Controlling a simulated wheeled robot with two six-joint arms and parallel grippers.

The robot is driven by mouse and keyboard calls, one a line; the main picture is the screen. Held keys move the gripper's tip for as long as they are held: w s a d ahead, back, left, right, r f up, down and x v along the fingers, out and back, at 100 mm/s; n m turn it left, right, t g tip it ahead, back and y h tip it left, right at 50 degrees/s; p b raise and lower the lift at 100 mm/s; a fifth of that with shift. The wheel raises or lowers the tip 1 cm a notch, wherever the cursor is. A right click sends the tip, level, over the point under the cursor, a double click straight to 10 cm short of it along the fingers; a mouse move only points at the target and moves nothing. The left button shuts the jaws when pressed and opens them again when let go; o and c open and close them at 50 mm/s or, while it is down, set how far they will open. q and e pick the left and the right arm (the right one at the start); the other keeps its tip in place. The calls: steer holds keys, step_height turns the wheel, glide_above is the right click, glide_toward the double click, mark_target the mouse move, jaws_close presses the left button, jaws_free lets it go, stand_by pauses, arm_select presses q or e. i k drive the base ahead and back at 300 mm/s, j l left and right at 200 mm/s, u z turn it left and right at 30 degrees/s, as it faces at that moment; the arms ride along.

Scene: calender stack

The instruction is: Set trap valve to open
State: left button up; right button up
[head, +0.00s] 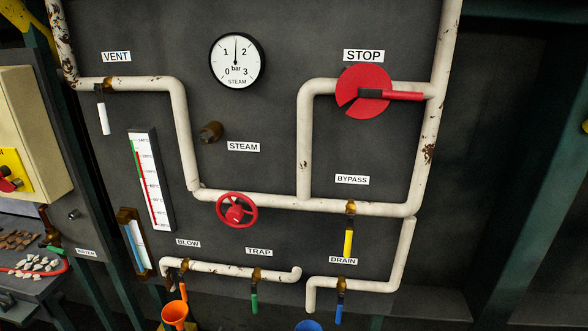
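The TRAP label (259,252) is on the dark panel, low and left of the middle in the head view. Below it, the trap valve (256,275) is a brass body on the lower white pipe (220,269). Its green lever (254,303) hangs straight down, crosswise to the nearly level pipe. Nothing covers the lever. Neither of my grippers is in view.
The blow valve (185,265) and an orange funnel (174,314) are left of the trap lever. The drain valve's blue lever (339,308) and a blue round object (308,326) are right of it. A red handwheel (237,210) is above.

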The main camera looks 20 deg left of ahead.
mark_target(252, 285)
steer(key=k+l+u, duration=0.15)
steer(key=u, duration=0.3)
steer(key=k+u, duration=0.25)
steer(key=u, duration=0.25)
steer(key=i, duration=0.45)
steer(key=l+u, duration=0.05)
